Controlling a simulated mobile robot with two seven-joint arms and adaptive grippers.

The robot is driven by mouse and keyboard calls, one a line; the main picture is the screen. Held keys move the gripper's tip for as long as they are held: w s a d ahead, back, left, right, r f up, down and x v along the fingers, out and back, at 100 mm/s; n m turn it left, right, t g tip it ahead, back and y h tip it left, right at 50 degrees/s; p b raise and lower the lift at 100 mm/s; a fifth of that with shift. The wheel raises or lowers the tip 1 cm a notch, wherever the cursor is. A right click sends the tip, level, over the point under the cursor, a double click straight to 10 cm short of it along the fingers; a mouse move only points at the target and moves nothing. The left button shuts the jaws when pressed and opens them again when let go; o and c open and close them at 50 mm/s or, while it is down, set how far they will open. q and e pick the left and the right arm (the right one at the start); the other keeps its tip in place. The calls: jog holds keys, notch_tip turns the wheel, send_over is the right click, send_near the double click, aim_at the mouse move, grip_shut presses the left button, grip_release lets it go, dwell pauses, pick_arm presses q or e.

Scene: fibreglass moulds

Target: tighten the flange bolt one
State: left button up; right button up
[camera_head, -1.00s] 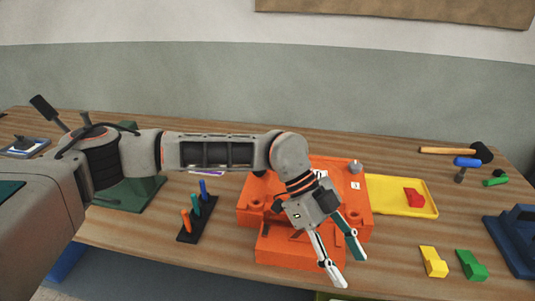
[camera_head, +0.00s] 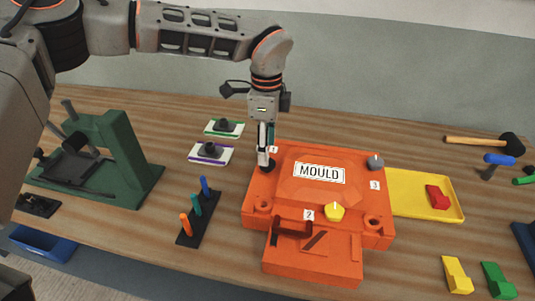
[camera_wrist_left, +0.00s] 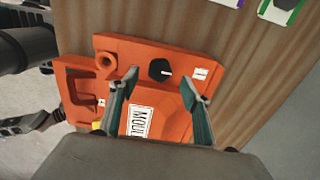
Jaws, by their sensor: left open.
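The orange mould (camera_head: 258,222) lies on the bench with numbered labels by its bolts. Flange bolt one (camera_wrist_left: 160,69) is a black round knob with a white mark, beside the label 1 at the mould's back left corner. It also shows partly in the head view (camera_head: 268,168), mostly behind my fingers. My left gripper (camera_head: 264,160) points down over it. In the left wrist view its open fingers (camera_wrist_left: 160,80) stand on either side of the knob; contact cannot be told. A yellow bolt (camera_head: 334,211) is by label 2 and a grey bolt (camera_head: 375,161) by label 3.
A rack with coloured pegs (camera_head: 195,222) and a green press (camera_head: 125,165) stand left of the mould. A yellow tray (camera_head: 400,206) with a red block is at its right. A dark arm-like part of mine shows at the left wrist view's left edge.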

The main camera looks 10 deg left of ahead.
pick_arm(q)
notch_tip(320, 180, down, 3)
jog(key=shift+f, duration=0.55)
jog(key=c, duration=1.1)
pick_arm(e)
jog(key=shift+w+r, duration=0.4)
jog(key=shift+r, duration=0.2)
jog(key=shift+s+f, duration=0.1)
jog(key=shift+f, duration=0.1)
